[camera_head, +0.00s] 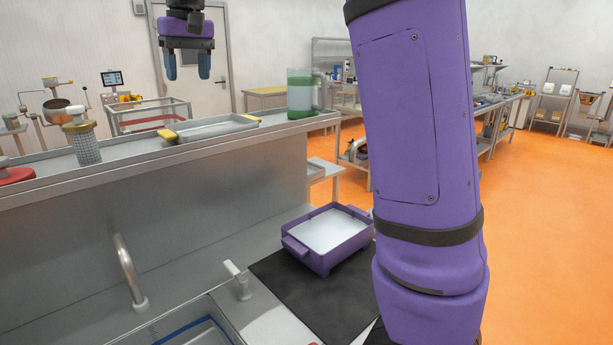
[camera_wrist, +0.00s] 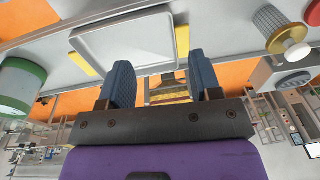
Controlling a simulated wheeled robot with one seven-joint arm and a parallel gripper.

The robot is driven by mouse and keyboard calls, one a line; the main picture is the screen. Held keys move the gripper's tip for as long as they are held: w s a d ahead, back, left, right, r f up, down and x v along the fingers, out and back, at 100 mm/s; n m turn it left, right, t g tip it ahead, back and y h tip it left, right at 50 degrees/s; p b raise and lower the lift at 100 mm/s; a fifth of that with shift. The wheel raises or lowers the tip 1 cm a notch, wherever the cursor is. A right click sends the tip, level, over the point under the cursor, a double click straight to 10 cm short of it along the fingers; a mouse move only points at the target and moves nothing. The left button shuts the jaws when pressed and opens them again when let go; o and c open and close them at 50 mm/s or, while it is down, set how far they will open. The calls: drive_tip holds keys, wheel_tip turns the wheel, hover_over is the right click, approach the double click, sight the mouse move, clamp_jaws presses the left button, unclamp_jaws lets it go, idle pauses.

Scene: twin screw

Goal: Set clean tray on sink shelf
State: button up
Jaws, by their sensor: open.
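A shallow grey tray (camera_head: 213,129) with yellow end grips lies flat on the raised metal shelf (camera_head: 110,168) behind the sink. It also shows in the wrist view (camera_wrist: 130,42), with a yellow grip near each end. My gripper (camera_head: 187,77) has blue fingers and hangs above and to the left of the tray in the head view, clear of it. In the wrist view my gripper (camera_wrist: 160,65) has its fingers spread wide with nothing between them. The tray appears empty.
A green-banded clear jug (camera_head: 301,95) stands right of the tray. A metal mesh cylinder (camera_head: 83,143) and a red item (camera_head: 14,175) stand to its left. Below are a faucet (camera_head: 128,270), a sink (camera_head: 195,325) and a purple bin (camera_head: 322,262) on a black mat (camera_head: 335,300).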

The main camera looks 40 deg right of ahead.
drive_tip(key=s+d+f+t, duration=0.1)
drive_tip(key=s+f, duration=0.3)
drive_tip(key=s, duration=0.7)
drive_tip(key=s+d+f+t, duration=0.1)
drive_tip(key=s+f, duration=0.4)
drive_tip(key=s, duration=0.6)
drive_tip(key=s+d+f+t, duration=0.1)
drive_tip(key=s+f, duration=0.4)
drive_tip(key=s, duration=0.6)
drive_tip(key=shift+t+h, duration=0.3)
drive_tip(key=shift+t, duration=0.3)
drive_tip(key=shift+s, duration=0.1)
